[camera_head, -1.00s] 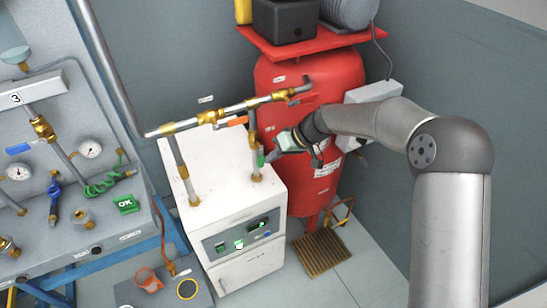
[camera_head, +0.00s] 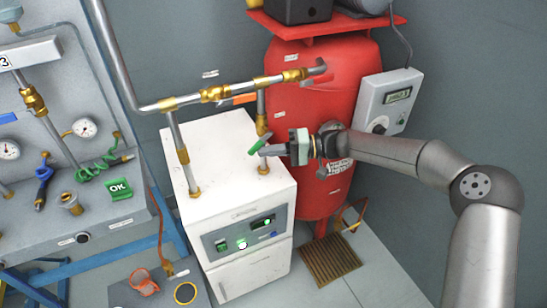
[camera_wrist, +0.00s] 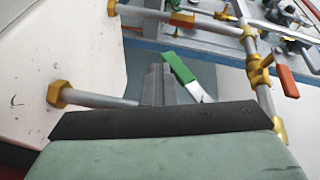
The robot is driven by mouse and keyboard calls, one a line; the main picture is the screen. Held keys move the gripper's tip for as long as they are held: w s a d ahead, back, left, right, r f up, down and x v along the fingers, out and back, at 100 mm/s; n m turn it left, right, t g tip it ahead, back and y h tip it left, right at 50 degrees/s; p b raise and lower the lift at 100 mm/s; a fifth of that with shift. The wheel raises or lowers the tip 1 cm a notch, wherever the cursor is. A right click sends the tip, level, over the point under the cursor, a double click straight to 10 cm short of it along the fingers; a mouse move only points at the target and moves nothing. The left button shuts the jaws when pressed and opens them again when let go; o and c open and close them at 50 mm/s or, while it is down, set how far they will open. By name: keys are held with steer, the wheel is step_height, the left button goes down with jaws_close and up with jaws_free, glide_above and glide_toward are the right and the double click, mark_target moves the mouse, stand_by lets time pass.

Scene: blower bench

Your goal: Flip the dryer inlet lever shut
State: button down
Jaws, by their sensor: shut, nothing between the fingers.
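The white dryer (camera_head: 220,150) stands in the middle, with a pipe riser on its left and right. A green lever (camera_head: 259,144) sits at the brass valve (camera_head: 262,126) on the right riser, slanted across the pipe. My gripper (camera_head: 268,151) is shut and empty, its fingertips at the lever. In the wrist view, the green lever (camera_wrist: 181,69) lies just beyond the fingertips (camera_wrist: 158,88). I cannot tell whether they touch it. No readable label names this lever as the inlet.
An orange lever (camera_head: 244,99) is on the horizontal pipe above the dryer. The red tank (camera_head: 320,110) stands close behind my gripper, with a grey control box (camera_head: 388,100) on its right. A panel bench (camera_head: 90,225) with valves is at left.

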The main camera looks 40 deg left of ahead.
steer(key=s+m+g+y+b, duration=0.1)
steer(key=a+r+m+g+y+b, duration=0.1)
steer(key=y, duration=0.1)
steer(key=shift+s+y+b, duration=0.3)
steer(key=shift+s, duration=0.05)
steer(key=f+b, duration=0.1)
steer(key=w+f+b, duration=0.1)
steer(key=f, duration=0.1)
steer(key=d+f+b, duration=0.1)
steer(key=f, duration=0.1)
steer(key=shift+w, duration=0.2)
steer(key=r+p+v, duration=0.1)
steer(key=v, duration=0.8)
steer(key=shift+w, duration=0.2)
steer(key=shift+d, duration=0.15)
